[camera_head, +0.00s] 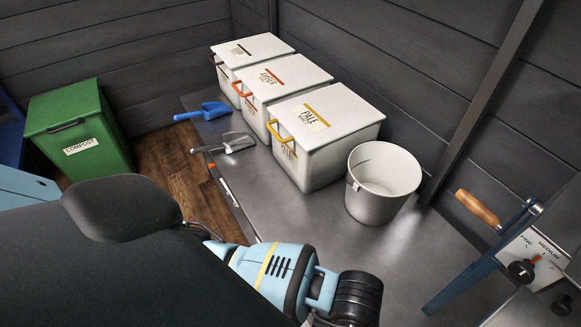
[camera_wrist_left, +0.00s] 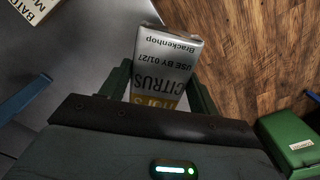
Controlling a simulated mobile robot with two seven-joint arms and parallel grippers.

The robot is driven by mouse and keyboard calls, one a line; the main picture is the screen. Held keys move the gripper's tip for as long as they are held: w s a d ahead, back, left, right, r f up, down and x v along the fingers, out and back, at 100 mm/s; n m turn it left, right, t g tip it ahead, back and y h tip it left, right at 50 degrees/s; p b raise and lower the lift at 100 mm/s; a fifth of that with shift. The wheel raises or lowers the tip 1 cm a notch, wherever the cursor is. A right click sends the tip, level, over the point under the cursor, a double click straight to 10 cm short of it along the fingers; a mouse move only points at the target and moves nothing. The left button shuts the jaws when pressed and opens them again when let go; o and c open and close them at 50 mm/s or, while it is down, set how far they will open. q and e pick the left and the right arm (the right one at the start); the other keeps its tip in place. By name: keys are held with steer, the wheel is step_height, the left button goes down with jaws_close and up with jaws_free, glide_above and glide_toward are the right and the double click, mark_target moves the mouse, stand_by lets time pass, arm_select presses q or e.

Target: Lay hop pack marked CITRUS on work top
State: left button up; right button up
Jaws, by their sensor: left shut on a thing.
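The hop pack marked CITRUS (camera_wrist_left: 163,65) is silver-grey with an orange-yellow band, and its print reads upside down in the left wrist view. My left gripper (camera_wrist_left: 163,92) is shut on it, one dark green finger on each side. Behind the pack lie a grey surface on the left and plank floor on the right. Its height above them I cannot tell. A grey metal top (camera_head: 290,215) carries bins and a bucket in the head view; the pack and left gripper do not show there. My right gripper is in neither view.
Three lidded bins, one marked PALE (camera_head: 325,120), line the back wall. A white bucket (camera_head: 383,182), blue scoop (camera_head: 214,110) and metal scoop (camera_head: 236,142) stand or lie on the top. A mill with a wooden handle (camera_head: 477,207) is at right. A green COMPOST bin (camera_head: 78,125) stands left.

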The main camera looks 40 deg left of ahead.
arm_select(q)
glide_above(332, 263)
steer(key=s, duration=0.2)
steer(key=shift+w+d+f, duration=0.2)
steer(key=shift+d+f, duration=0.15)
steer(key=shift+f, duration=0.3)
steer(key=shift+w+a+f, duration=0.1)
steer(key=shift+w+f, duration=0.05)
steer(key=shift+f, duration=1.65)
steer(key=shift+f, duration=0.1)
steer(key=o, duration=0.6)
steer(key=shift+f, duration=0.1)
steer(key=shift+c, duration=0.2)
steer(key=o, duration=0.4)
steer(key=shift+o, duration=0.2)
step_height(332, 263, up, 12)
steer(key=p, duration=0.1)
steer(key=shift+r, duration=0.2)
